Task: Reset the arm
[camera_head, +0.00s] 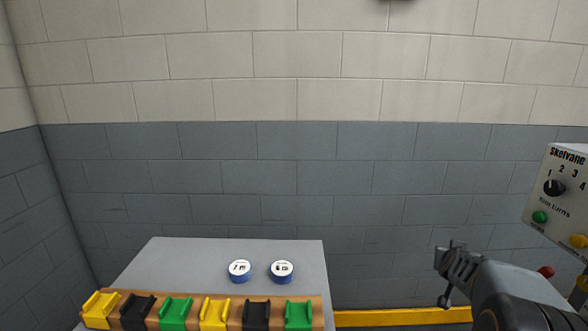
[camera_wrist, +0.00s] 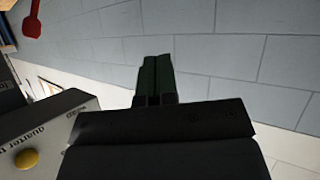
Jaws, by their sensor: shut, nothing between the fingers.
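My gripper (camera_head: 452,262) is at the lower right of the head view, at the end of my dark arm, to the right of the grey table and apart from it. In the wrist view the two dark fingers of my gripper (camera_wrist: 155,78) lie side by side, closed together with nothing between them. The fingers are in front of the grey block wall.
A grey table (camera_head: 150,262) holds two blue-and-white discs (camera_head: 240,270) and a wooden rack of yellow, black and green holders (camera_head: 176,310). A control panel (camera_head: 562,205) with a dial and coloured buttons stands at right, close to my arm; its yellow button (camera_wrist: 27,159) shows in the wrist view.

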